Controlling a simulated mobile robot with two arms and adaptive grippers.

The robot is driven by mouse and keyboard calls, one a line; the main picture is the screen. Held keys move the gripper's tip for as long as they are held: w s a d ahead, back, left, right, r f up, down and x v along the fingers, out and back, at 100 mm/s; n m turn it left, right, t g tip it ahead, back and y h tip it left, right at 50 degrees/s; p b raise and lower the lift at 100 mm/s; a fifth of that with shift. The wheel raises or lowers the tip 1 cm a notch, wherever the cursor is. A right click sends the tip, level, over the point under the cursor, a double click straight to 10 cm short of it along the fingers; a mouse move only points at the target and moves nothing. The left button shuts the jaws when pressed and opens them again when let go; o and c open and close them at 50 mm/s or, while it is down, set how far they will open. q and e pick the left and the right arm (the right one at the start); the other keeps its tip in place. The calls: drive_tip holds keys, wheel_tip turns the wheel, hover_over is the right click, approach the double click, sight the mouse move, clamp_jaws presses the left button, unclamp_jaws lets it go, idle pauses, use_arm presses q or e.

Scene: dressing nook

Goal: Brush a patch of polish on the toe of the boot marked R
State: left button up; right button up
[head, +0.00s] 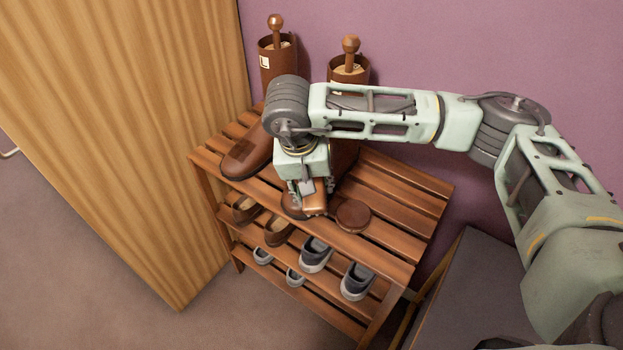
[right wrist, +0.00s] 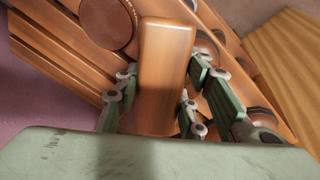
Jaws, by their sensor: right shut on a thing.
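Two tall brown boots stand on the top of a slatted wooden rack, the left boot (head: 247,154) and the right boot (head: 347,73), each with a wooden knob in its shaft. My right gripper (head: 307,192) is shut on a wooden brush (head: 315,201), which also shows in the right wrist view (right wrist: 165,65). The brush is at the right boot's toe (head: 291,206), which is mostly hidden; contact cannot be told. A round brown tin (head: 353,214) lies just right of it, also in the right wrist view (right wrist: 108,22). My left gripper is out of view.
The rack's top (head: 398,205) is bare to the right of the tin. Brown shoes (head: 279,232) and dark sneakers (head: 358,281) sit on the lower shelves. A wooden panel (head: 130,130) stands close on the left, and a purple wall (head: 440,50) behind.

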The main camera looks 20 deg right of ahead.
drive_tip(key=shift+p+v, duration=1.55)
drive_tip(key=shift+v, duration=1.4)
drive_tip(key=shift+p+v, duration=0.7)
drive_tip(key=shift+v, duration=0.85)
